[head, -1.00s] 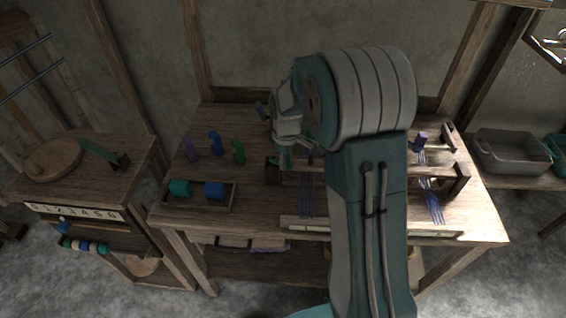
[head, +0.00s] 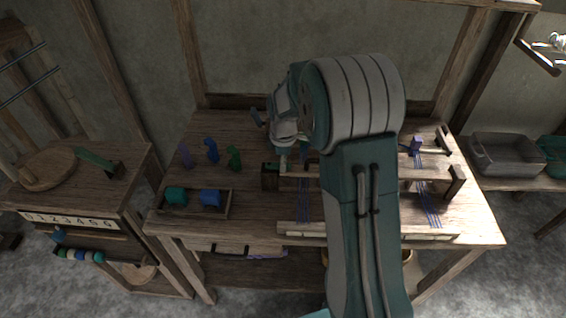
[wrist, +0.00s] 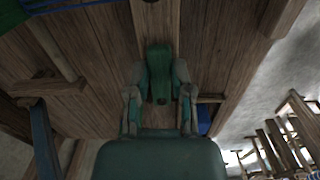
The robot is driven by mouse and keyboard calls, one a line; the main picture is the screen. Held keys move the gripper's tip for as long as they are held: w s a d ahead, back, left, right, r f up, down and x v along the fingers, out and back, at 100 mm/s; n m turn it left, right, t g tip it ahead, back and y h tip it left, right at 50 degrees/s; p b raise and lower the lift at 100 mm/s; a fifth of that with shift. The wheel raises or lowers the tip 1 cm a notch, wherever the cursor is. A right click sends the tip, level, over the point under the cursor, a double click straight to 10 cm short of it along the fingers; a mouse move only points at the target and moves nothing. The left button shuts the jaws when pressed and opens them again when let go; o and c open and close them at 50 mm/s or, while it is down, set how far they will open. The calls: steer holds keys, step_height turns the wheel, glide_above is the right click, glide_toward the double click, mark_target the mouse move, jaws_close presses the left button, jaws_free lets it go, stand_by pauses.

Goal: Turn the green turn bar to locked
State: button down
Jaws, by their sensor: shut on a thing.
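In the wrist view my gripper (wrist: 158,98) has its two fingers closed on either side of a dark green piece (wrist: 158,65), which I take to be the green turn bar. In the head view my gripper (head: 283,158) is at the left end of the loom frame, just above and beside a small dark block (head: 270,179). My arm and wrist hide most of the held bar there, so I cannot tell its angle.
Purple, blue and green pegs (head: 234,158) stand left of my gripper. A tray (head: 225,207) in front holds a teal and a blue block. Another green bar (head: 95,156) is on the left side table. Blue threads (head: 303,203) run through the loom near my arm.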

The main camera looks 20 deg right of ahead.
steer(key=shift+f, duration=0.1)
steer(key=c, duration=0.5)
jaws_free()
step_height(320, 180, up, 12)
steer(key=shift+w, duration=0.1)
